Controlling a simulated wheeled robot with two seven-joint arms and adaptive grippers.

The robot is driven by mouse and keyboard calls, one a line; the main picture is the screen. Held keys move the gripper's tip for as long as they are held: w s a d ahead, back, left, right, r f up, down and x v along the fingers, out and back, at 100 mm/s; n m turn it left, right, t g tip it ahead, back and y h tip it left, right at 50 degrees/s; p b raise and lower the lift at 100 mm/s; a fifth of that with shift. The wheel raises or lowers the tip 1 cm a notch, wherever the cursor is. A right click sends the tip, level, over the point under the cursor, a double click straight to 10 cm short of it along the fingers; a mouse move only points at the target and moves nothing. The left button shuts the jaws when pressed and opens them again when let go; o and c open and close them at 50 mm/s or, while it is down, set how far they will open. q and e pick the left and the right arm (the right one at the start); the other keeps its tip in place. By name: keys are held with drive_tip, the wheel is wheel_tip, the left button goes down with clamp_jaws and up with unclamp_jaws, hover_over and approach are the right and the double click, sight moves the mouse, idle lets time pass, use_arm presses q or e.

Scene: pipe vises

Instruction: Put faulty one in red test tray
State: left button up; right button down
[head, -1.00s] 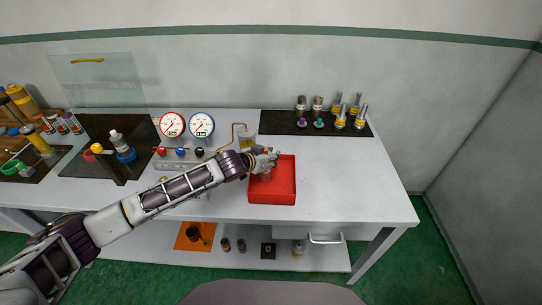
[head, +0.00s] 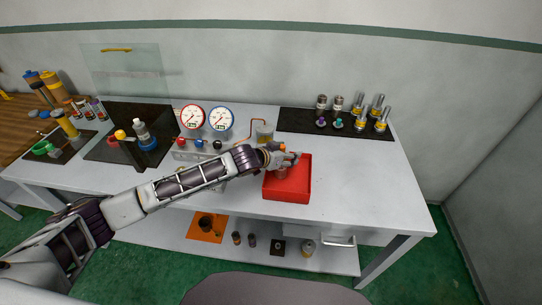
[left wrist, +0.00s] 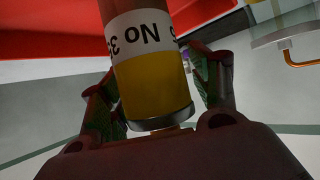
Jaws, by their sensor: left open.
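The red tray (head: 299,191) lies on the white bench, and part of it shows red at the top of the left wrist view (left wrist: 50,22). My left gripper (head: 287,161) is over the tray's back left part. In the left wrist view its fingers (left wrist: 155,95) are open, one on each side of a cylinder (left wrist: 150,65) with a white "No 3" label and a yellow band. The cylinder's far end runs out of frame, so I cannot tell whether it rests on the tray floor. My right gripper is not in view.
A black mat (head: 290,122) at the back right holds several metal-topped cylinders, some with yellow bands (head: 359,123). Two gauges (head: 220,118) and a valve panel (head: 180,154) stand left of the tray. The bench right of the tray is clear.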

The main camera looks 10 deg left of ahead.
use_arm(q)
drive_tip(key=v, duration=1.1)
drive_tip(key=shift+b, duration=0.3)
drive_tip(key=shift+f, duration=0.1)
idle(0.3)
